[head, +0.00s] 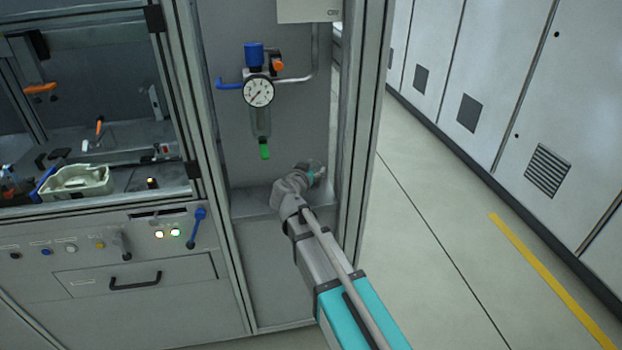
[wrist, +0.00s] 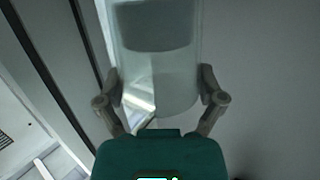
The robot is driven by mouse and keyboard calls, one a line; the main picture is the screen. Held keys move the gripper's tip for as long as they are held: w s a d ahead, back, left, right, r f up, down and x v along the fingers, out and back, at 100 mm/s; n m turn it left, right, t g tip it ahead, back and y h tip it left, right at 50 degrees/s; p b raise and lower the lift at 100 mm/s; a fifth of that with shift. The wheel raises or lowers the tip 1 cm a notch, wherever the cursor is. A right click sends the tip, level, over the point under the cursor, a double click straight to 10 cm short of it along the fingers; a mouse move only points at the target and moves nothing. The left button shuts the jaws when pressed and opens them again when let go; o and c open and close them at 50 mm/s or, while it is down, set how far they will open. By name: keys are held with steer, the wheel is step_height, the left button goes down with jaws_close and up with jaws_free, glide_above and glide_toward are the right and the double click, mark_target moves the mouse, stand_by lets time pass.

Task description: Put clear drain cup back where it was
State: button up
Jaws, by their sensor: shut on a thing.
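The clear drain cup (wrist: 175,80) is a see-through cylinder with a grey band near its top in the wrist view. It stands between the two fingers of my gripper (wrist: 160,86), which is shut on its sides. In the head view my gripper (head: 316,170) is above the right end of the grey ledge, to the right of and slightly below the air unit's green tip. The cup is too small and too covered by my wrist to make out clearly there.
The air unit has a round gauge (head: 258,92), a clear bowl (head: 261,122) and a green tip (head: 264,150). A grey ledge (head: 250,203) lies below it. A frame post (head: 367,130) stands close on the right. A pale tray (head: 77,184) sits on the left bench.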

steer(key=shift+w+a+f+b, duration=0.1)
steer(key=shift+w+f+b, duration=0.15)
steer(key=shift+f+b, duration=0.2)
steer(key=shift+w+f+b, duration=0.2)
steer(key=shift+f+b, duration=0.2)
steer(key=shift+f, duration=0.05)
steer(key=shift+f+b, duration=1.1)
steer(key=shift+b, duration=0.05)
steer(key=shift+f, duration=0.2)
steer(key=o, duration=0.8)
steer(key=shift+r, duration=0.25)
steer(key=p+v, duration=0.2)
steer(key=v, duration=1)
